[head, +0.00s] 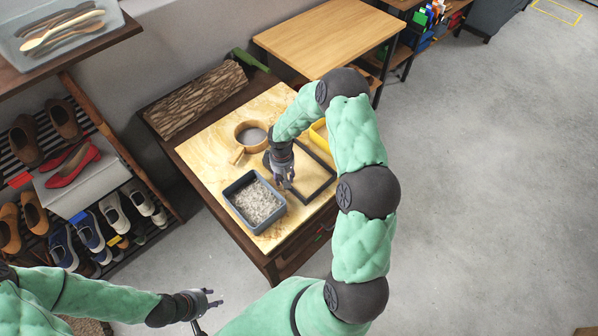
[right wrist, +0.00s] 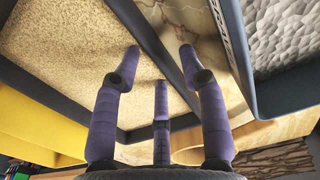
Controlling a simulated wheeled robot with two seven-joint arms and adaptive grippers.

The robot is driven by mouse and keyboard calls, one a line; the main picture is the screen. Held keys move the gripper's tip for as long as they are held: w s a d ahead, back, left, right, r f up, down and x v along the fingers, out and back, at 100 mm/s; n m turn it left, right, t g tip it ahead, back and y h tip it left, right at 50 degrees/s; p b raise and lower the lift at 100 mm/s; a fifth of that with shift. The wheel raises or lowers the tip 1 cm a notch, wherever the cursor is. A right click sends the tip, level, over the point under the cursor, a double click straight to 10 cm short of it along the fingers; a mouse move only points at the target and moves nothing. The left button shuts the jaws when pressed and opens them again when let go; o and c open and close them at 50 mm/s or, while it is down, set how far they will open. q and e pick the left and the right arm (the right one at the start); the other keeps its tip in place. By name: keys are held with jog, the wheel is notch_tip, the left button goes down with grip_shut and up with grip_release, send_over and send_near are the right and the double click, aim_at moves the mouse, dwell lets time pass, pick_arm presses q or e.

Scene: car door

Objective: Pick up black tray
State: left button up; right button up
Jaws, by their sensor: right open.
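The black tray (head: 318,192) lies on the table as a dark square rim around a pale, speckled inside, partly hidden by my right gripper. My right gripper (head: 286,184) points down at the tray's near-left side, open and empty. In the right wrist view the black tray's rim (right wrist: 157,48) runs between the fingers of the right gripper (right wrist: 158,62), with the speckled inside to the left. Whether a finger touches it I cannot tell. My left gripper (head: 212,298) is open and empty at the bottom left, well away from the table.
A blue-grey tray of grey gravel (head: 228,200) stands close left of the right gripper. A round wooden sieve (head: 240,152), a yellow tray (head: 319,137) and a bark log (head: 198,98) are farther back. A shoe rack (head: 120,160) stands left; the floor at right is clear.

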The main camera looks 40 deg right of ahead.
jog(key=shift+f, duration=0.25)
jog(key=shift+r, duration=0.1)
grip_shut()
jog(key=shift+r, duration=0.1)
